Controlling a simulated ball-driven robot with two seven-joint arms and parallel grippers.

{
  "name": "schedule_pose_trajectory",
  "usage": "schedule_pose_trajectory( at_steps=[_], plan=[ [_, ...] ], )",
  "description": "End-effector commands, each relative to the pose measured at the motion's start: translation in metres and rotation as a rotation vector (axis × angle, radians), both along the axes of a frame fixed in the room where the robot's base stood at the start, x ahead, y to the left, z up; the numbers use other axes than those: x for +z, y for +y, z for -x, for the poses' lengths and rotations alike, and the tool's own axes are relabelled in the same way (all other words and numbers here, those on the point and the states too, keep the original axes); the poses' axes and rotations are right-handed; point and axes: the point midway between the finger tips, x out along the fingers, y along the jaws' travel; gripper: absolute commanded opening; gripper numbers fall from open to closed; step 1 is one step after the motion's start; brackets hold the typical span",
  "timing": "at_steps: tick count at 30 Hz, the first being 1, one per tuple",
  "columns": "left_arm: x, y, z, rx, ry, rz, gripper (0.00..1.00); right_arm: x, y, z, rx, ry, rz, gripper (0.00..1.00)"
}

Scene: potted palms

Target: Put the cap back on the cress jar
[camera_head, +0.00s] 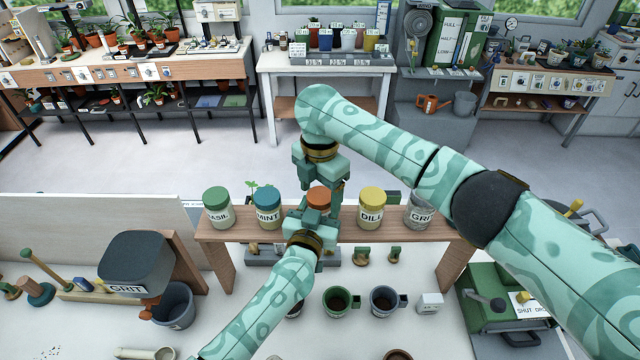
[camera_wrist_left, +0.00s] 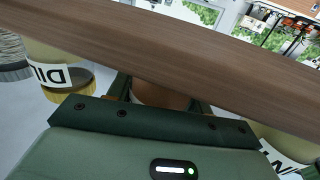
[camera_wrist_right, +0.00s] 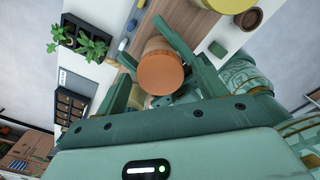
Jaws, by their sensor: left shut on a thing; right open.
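An orange cap (camera_head: 318,195) sits at the top of the middle jar position on the wooden shelf, between the MINT and DILL jars; I take this as the cress jar, but its label is hidden. My left gripper (camera_head: 314,213) is shut on this jar from the front; in the left wrist view a brown-orange part of the jar (camera_wrist_left: 160,95) shows between the fingers. My right gripper (camera_head: 322,184) is open above it. In the right wrist view the cap (camera_wrist_right: 160,73) lies between the spread fingers. I cannot tell whether it is fully seated.
Below are a green mug (camera_head: 341,302), a grey mug (camera_head: 384,301) and a GRIT hopper (camera_head: 135,265).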

Motion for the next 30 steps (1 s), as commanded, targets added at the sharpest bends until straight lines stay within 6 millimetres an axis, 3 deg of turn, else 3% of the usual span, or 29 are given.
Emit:
schedule_pose_trajectory(
  at_steps=[4,9,20,21,23,30],
  plan=[
    [0.0003,0.0000,-0.0001,0.000,-0.001,0.000,0.00,0.0002,0.0000,0.0000,0.000,0.000,0.000,0.68],
    [0.0003,-0.0001,-0.0001,0.000,-0.001,0.000,0.00,0.0004,0.0001,-0.0001,0.000,0.000,0.000,0.23],
    [0.0002,-0.0003,0.0001,-0.001,0.000,0.000,0.00,0.0006,-0.0001,-0.0002,-0.027,-0.001,0.000,0.22],
    [0.0002,-0.0003,0.0001,-0.001,0.000,0.000,0.00,0.0006,-0.0001,-0.0002,-0.027,-0.001,0.000,0.60],
    [0.0002,-0.0003,0.0001,-0.001,0.000,0.000,0.00,0.0006,-0.0001,-0.0002,-0.027,-0.001,0.001,0.75],
    [0.0002,-0.0002,0.0001,0.000,0.000,0.000,0.00,0.0006,-0.0001,-0.0002,-0.026,0.000,0.000,0.75]
  ],
)
